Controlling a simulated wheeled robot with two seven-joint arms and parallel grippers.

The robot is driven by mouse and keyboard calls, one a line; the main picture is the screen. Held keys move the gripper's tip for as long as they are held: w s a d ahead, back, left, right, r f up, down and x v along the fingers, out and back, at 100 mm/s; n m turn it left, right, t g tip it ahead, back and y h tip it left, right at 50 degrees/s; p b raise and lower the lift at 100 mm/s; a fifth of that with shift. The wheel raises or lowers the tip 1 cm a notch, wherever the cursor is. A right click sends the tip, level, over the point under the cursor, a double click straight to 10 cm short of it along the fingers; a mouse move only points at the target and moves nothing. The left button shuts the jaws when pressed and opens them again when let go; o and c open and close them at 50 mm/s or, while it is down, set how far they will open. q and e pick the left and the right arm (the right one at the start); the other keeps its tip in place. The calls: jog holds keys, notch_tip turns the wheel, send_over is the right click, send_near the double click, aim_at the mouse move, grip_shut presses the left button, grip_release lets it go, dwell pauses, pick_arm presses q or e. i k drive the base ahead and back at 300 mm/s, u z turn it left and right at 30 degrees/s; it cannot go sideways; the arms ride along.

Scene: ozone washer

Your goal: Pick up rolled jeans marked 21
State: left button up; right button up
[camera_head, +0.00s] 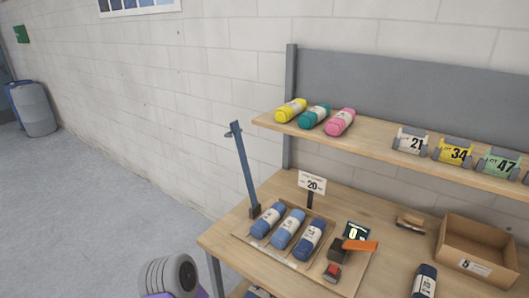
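Several rolled jeans with white labels are in view, but the marks on their labels are too small to read. A light-mid blue roll (268,219), a lighter blue roll (289,228) and a dark blue roll (309,240) lie side by side on a board (246,238) on the wooden table (382,205). A separate dark navy roll (424,282) lies at the bottom edge, partly cut off. A white card reading 21 (411,142) stands on the shelf. Neither gripper is in view; a grey and purple part at the bottom left seems to be my arm.
A sign reading 20 (312,185) stands behind the board. A small display (357,232), an orange-handled item (360,246) and an open cardboard box (478,247) are on the table. The shelf (377,145) above holds yellow, teal and pink rolls and more numbered cards. A blue post (244,170) rises at left.

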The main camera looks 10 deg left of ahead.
aim_at(310, 237)
jog(key=u, duration=1.95)
jog(key=i, duration=3.1)
jog(key=z, duration=3.65)
